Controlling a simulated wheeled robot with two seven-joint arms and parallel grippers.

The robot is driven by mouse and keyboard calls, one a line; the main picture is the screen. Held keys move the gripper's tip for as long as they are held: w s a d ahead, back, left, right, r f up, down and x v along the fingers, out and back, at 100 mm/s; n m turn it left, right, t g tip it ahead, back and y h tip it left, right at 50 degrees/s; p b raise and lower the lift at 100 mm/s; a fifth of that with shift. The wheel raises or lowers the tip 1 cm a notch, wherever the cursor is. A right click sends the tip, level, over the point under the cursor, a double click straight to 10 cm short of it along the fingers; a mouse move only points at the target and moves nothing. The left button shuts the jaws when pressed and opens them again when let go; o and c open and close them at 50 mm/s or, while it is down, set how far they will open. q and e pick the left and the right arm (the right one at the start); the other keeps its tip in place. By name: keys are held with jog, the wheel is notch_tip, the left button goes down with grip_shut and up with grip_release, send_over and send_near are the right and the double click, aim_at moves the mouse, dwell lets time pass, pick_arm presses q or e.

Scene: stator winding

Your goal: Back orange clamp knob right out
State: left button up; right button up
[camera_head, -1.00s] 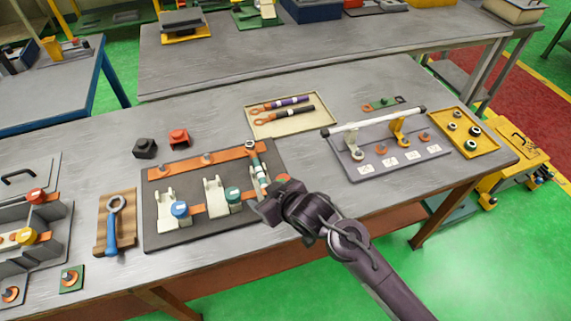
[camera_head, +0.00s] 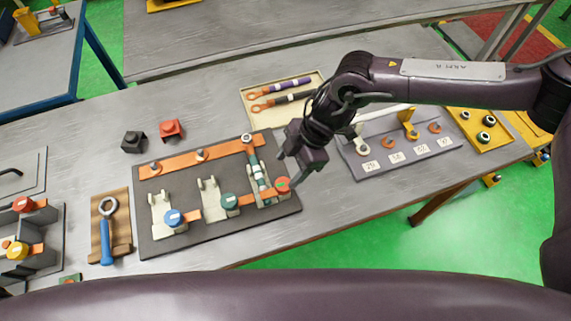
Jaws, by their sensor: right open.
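My right gripper (camera_head: 290,170) is open just above and right of this knob. A gap seems to show between them, but I cannot tell how large it is. Nothing shows between its fingers. My left gripper is out of view.
A grey rack with a white bar (camera_head: 383,116) stands right of my gripper. A beige tray with cables (camera_head: 249,119) lies behind. Black (camera_head: 133,141) and red (camera_head: 171,129) blocks and a blue-handled wrench (camera_head: 106,240) are at left. My own dark arm link crosses the bottom.

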aim_at(283, 184)
jog(key=shift+h, duration=0.3)
jog(key=p+x, duration=0.1)
jog(key=x, duration=0.1)
jog(key=d+p+x, duration=0.1)
jog(key=x, duration=0.2)
jog(key=shift+f+p, duration=0.3)
jog(key=shift+f, duration=0.1)
jog(key=shift+a+f, duration=0.2)
jog(key=shift+f, duration=0.45)
jog(key=c, duration=1)
